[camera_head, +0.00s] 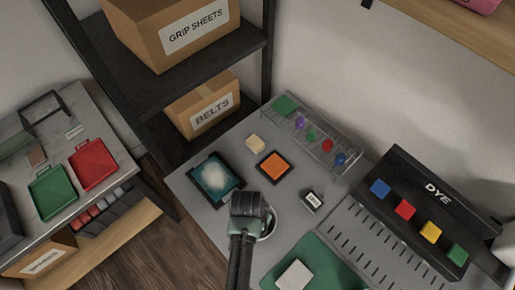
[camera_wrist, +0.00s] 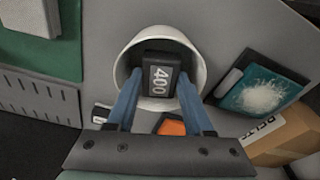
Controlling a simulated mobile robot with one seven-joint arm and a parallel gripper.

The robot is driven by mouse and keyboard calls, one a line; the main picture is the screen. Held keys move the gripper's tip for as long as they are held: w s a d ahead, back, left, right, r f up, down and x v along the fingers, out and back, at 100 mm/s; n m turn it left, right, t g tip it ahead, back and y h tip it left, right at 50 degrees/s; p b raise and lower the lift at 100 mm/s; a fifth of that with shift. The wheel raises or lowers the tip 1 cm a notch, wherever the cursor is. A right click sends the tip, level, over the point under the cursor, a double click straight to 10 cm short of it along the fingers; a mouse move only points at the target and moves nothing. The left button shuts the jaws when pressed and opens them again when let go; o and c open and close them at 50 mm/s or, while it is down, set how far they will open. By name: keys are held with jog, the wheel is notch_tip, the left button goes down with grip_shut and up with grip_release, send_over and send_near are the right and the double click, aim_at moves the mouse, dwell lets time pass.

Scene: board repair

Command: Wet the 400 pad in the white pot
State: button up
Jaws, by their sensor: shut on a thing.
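The 400 pad, a dark block with a white "400" label (camera_wrist: 160,78), is between the two blue fingers of my gripper (camera_wrist: 160,84) in the wrist view. It shows within the round rim of the white pot (camera_wrist: 200,62), label facing the camera. Whether it touches the pot's bottom or any water is not clear. In the head view my gripper (camera_head: 250,210) covers most of the white pot (camera_head: 270,230). Only a pale part of its rim shows there, and the pad is hidden.
Close by lie a teal panel with a white patch (camera_head: 215,178), an orange pad (camera_head: 273,166), a cream block (camera_head: 255,143) and another dark labelled block (camera_head: 312,200). A green mat (camera_head: 325,262) is in front, and a DYE box (camera_head: 430,200) stands right.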

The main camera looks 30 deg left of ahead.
jog(key=shift+r, duration=0.15)
notch_tip(320, 180, up, 7)
jog(key=p, duration=0.7)
jog(key=shift+p, duration=0.3)
dwell(1.9)
notch_tip(320, 180, up, 4)
jog(key=p, duration=0.4)
dwell(0.7)
